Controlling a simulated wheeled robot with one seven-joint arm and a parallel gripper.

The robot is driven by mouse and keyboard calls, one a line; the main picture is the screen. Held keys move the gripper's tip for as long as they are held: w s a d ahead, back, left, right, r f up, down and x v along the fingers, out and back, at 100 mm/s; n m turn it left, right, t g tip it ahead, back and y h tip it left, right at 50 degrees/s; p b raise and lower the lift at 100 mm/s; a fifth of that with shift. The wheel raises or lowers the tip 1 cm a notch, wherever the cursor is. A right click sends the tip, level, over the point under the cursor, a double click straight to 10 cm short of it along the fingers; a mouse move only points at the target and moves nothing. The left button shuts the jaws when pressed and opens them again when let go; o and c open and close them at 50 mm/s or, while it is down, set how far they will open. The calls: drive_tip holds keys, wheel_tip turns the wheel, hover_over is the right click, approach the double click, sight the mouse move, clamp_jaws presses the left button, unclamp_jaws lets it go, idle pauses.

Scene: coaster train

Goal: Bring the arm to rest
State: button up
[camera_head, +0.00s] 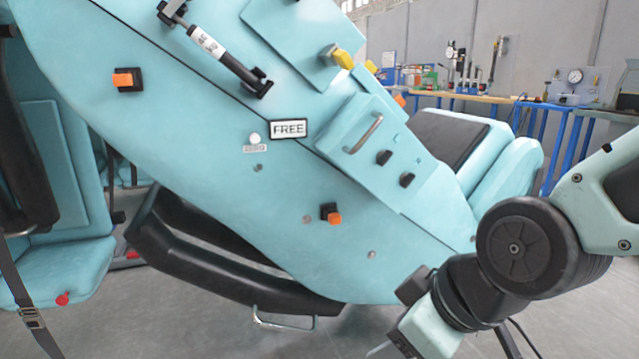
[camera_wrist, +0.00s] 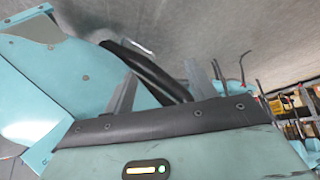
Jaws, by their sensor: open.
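My arm reaches in from the right edge of the head view and bends down beside the teal coaster car (camera_head: 230,150). My gripper (camera_wrist: 162,78) shows two grey fingers standing well apart in the wrist view, with nothing held between them. In the head view the gripper's body is low, right of the middle, and its fingers are mostly cut off by the bottom edge. The car's teal side panel also shows at the left of the wrist view (camera_wrist: 50,80). Whether the gripper touches the car cannot be told.
The car's side carries a FREE plate (camera_head: 288,129), orange switches (camera_head: 334,217) and a metal handle (camera_head: 363,133). A black padded bar (camera_head: 220,270) and a metal loop (camera_head: 284,324) lie below it. A workbench (camera_head: 480,97) stands behind. Grey floor is open at lower right.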

drive_tip(key=s+d+f+m+g+h, duration=0.25)
drive_tip(key=s+d+g+h, duration=0.2)
drive_tip(key=s, duration=0.55)
wheel_tip(320, 180, up, 28)
drive_tip(key=p, duration=2.8)
drive_tip(key=shift+r+y+p, duration=0.15)
drive_tip(key=shift+y+p, duration=0.25)
drive_tip(key=shift+y, duration=0.05)
drive_tip(key=shift+a+n, duration=0.1)
drive_tip(key=shift+n, duration=0.15)
